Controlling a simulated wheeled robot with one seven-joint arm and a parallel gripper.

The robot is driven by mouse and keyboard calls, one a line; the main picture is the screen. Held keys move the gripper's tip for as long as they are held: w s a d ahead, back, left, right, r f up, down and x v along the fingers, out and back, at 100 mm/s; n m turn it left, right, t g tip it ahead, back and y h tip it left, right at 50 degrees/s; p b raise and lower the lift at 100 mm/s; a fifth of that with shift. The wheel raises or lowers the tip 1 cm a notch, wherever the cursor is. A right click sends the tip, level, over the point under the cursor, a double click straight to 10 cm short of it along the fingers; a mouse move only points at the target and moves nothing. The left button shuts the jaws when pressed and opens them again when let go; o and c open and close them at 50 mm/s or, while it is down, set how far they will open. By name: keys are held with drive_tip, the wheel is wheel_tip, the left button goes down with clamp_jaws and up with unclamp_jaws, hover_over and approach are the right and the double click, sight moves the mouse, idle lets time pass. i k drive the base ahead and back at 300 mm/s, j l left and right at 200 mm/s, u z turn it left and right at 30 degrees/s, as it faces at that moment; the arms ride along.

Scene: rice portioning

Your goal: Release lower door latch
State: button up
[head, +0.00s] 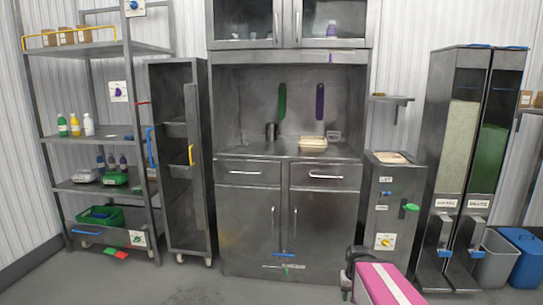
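A steel cabinet in the middle of the head view has two closed lower doors (247,232) with upright bar handles. A small blue handle (285,254) sits low where these doors meet. Just below it is a pale horizontal bar with a green piece (285,267), too small to make out. Left of the cabinet, a tall narrow steel unit on wheels (180,205) has a blue handle (150,145) and a yellow handle (191,155) on its sides. I cannot tell which of these is the lower door latch. My gripper is not in view.
A pink box-like thing with a white stripe (402,284) stands at bottom right, with a dark part beside it. A steel shelf rack (92,135) stands left, two tall dispensers (447,150) and bins (520,258) right. The floor before the cabinet looks clear.

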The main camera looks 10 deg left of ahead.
sight(277, 255)
drive_tip(key=i+j, duration=0.1)
drive_tip(key=j, duration=0.25)
drive_tip(key=i+j, duration=0.1)
drive_tip(key=j, duration=0.3)
drive_tip(key=i+j, duration=0.1)
drive_tip(key=j, duration=0.6)
drive_tip(key=i+l, duration=0.25)
drive_tip(key=i, duration=0.15)
